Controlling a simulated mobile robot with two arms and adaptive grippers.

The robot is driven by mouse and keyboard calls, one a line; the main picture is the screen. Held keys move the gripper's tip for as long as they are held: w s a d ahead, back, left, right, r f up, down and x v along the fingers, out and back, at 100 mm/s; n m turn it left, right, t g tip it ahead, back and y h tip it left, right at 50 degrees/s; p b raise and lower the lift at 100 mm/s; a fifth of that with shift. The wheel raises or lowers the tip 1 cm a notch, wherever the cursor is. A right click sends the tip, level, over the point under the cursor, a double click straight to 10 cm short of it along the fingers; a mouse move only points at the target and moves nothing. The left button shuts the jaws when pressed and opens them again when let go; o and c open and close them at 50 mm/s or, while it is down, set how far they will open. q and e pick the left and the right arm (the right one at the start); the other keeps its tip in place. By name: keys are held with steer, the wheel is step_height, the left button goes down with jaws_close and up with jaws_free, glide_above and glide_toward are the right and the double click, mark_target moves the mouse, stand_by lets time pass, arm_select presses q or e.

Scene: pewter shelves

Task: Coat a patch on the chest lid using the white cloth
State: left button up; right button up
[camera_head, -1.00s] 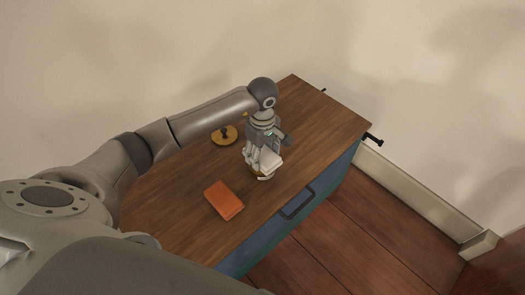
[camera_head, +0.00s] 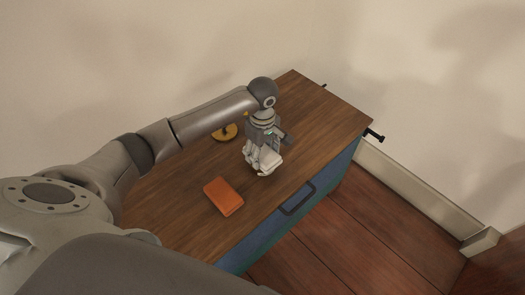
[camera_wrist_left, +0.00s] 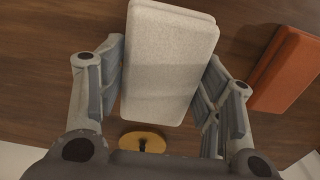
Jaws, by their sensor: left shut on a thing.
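The chest (camera_head: 330,122) has a brown wooden lid and a blue front with a dark handle. My left gripper (camera_head: 262,167) is over the middle of the lid, pointing down. It is shut on the white cloth (camera_head: 268,162), a folded block. In the left wrist view the cloth (camera_wrist_left: 171,62) sits between the two fingers of the gripper (camera_wrist_left: 165,85). The cloth is low over the lid; I cannot tell whether it touches the wood. My right gripper is not in view.
An orange book-like block (camera_head: 223,196) lies on the lid, left of and nearer than the gripper; it also shows in the left wrist view (camera_wrist_left: 288,72). A round yellow-brown object with a dark knob (camera_head: 226,132) lies behind, partly hidden by my arm. The lid's right end is clear.

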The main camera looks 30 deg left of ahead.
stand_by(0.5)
arm_select(q)
steer(key=shift+f, duration=0.1)
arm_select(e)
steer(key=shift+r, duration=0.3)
arm_select(q)
steer(key=shift+f, duration=0.1)
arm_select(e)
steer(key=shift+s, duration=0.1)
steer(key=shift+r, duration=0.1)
arm_select(q)
steer(key=shift+f, duration=0.1)
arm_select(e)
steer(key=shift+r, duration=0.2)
arm_select(q)
steer(key=shift+b, duration=0.35)
steer(key=shift+f, duration=0.2)
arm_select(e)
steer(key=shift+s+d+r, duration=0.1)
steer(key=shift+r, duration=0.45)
